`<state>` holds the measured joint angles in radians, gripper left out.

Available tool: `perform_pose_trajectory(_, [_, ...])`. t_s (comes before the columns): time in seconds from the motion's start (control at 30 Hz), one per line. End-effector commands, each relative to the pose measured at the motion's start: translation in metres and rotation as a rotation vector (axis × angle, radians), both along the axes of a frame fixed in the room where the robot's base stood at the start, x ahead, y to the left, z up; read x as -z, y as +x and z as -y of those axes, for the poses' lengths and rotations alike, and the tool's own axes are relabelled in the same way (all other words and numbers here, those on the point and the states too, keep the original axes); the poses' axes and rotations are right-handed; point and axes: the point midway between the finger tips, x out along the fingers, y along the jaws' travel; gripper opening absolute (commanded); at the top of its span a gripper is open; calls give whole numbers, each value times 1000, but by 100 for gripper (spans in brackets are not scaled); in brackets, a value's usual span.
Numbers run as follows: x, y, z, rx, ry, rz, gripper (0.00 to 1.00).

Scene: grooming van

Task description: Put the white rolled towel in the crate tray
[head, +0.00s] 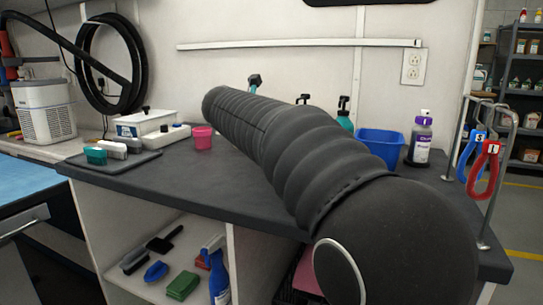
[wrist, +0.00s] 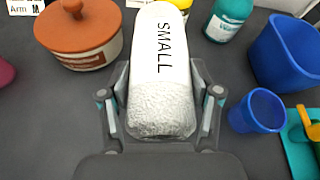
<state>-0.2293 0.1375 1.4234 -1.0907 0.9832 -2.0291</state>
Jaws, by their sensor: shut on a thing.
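The white rolled towel (wrist: 160,62) fills the middle of the wrist view, with the word SMALL printed on its smooth upper part and a rough, fluffy near end. My gripper (wrist: 160,98) is shut on it, one finger on each side. I cannot tell whether the towel touches the dark counter beneath it. In the head view, my own dark arm hides both the gripper and the towel. I cannot pick out the crate tray for certain in either view.
Near the towel stand a pot with an orange lid (wrist: 78,40), a teal bottle (wrist: 229,18), a small blue cup (wrist: 257,111) and a blue bin (wrist: 284,52). The counter (head: 236,172) also bears a pink cup (head: 203,138) and a purple-labelled bottle (head: 421,140).

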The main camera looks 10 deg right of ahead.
Motion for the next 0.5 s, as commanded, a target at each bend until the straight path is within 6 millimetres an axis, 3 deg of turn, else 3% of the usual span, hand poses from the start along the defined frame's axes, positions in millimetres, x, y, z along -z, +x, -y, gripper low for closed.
perform_pose_trajectory(0.5, [53,0,-2,-4,-2,-2,26])
